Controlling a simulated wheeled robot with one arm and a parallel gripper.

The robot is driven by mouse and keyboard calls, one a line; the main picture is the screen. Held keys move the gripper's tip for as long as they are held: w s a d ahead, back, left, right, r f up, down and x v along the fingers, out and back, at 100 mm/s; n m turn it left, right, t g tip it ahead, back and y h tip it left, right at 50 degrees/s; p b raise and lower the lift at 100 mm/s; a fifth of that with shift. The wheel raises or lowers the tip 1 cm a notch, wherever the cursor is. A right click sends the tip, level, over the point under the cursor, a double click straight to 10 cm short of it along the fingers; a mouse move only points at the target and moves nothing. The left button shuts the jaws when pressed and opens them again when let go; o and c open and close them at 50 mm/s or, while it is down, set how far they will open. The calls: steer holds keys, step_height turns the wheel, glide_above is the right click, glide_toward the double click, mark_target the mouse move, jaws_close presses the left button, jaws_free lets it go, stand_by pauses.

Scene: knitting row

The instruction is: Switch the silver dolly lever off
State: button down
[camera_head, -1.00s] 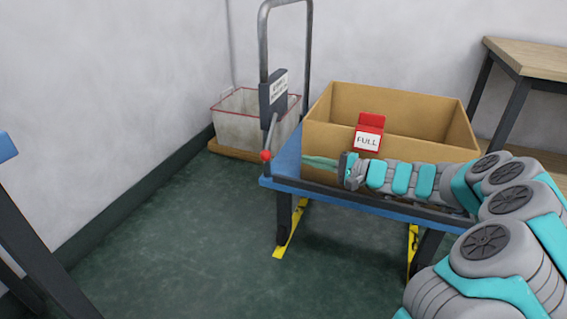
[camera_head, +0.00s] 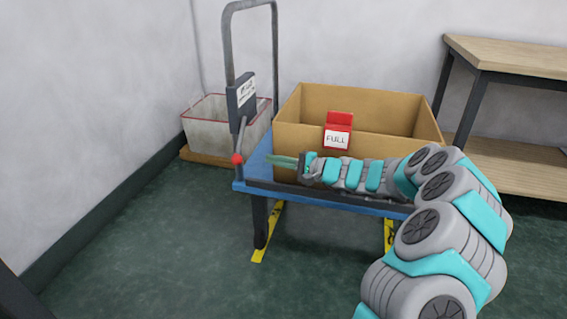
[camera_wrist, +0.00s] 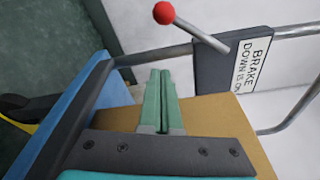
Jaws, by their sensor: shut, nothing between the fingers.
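The silver lever (camera_head: 240,136) has a red ball at its end and hangs down from a dark plate (camera_head: 241,99) on the dolly's handle. In the wrist view the lever (camera_wrist: 200,34) shows beyond my fingertips, next to a label reading "BRAKE DOWN IS ON" (camera_wrist: 255,60). The blue dolly (camera_head: 262,160) stands below, with a cardboard box on it. My gripper (camera_head: 270,160) is shut and empty, with its green fingers pointing left toward the lever's red ball, apart from it. In the wrist view the closed fingers (camera_wrist: 161,76) point up the picture, below the lever.
The cardboard box (camera_head: 390,128) sits on the dolly close behind my gripper and carries a red "FULL" tag (camera_head: 338,132). A grey bin with a red rim (camera_head: 205,125) stands behind the handle. A wooden bench (camera_head: 500,55) stands at the right. Floor at the front left is clear.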

mark_target(240, 139)
steer(key=x, duration=0.4)
steer(key=shift+a+f, duration=0.1)
steer(key=shift+a, duration=0.4)
steer(key=shift+s+a+r, duration=0.3)
steer(key=shift+s+a, duration=0.25)
steer(key=shift+s, duration=0.05)
steer(key=shift+s+a+r, duration=0.3)
steer(key=shift+s+a, duration=0.3)
steer(key=shift+r, duration=0.15)
steer(key=shift+s+a+r+m, duration=0.1)
steer(key=shift+s+m, duration=0.15)
steer(key=shift+m, duration=0.05)
